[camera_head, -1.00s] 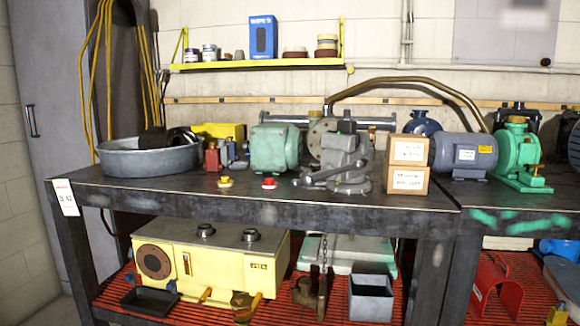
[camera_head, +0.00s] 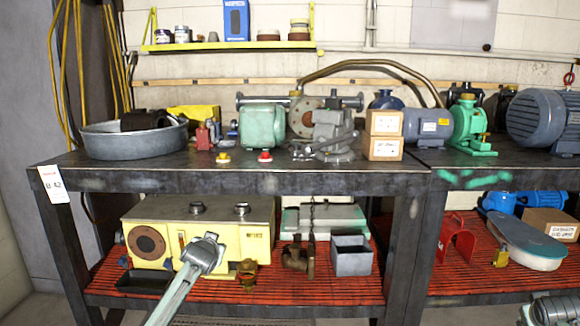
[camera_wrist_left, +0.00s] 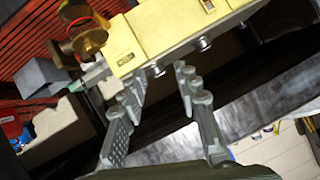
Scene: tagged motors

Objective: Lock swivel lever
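The grey bench vise (camera_head: 334,128) stands on the workbench top, left of two stacked small boxes. Its swivel base has a grey lever (camera_head: 322,146) lying low along its front; whether it is locked cannot be told. My left gripper (camera_head: 207,248) is in front of the lower shelf, below and left of the vise, well apart from the lever. In the left wrist view its two ridged fingers (camera_wrist_left: 157,80) are spread with nothing between them, facing the yellow machine (camera_wrist_left: 160,45).
The workbench (camera_head: 230,181) holds a metal basin (camera_head: 130,142), a green motor (camera_head: 262,126), two stacked boxes (camera_head: 383,136) and a blue-grey motor (camera_head: 428,124). The red lower shelf (camera_head: 300,292) lies below.

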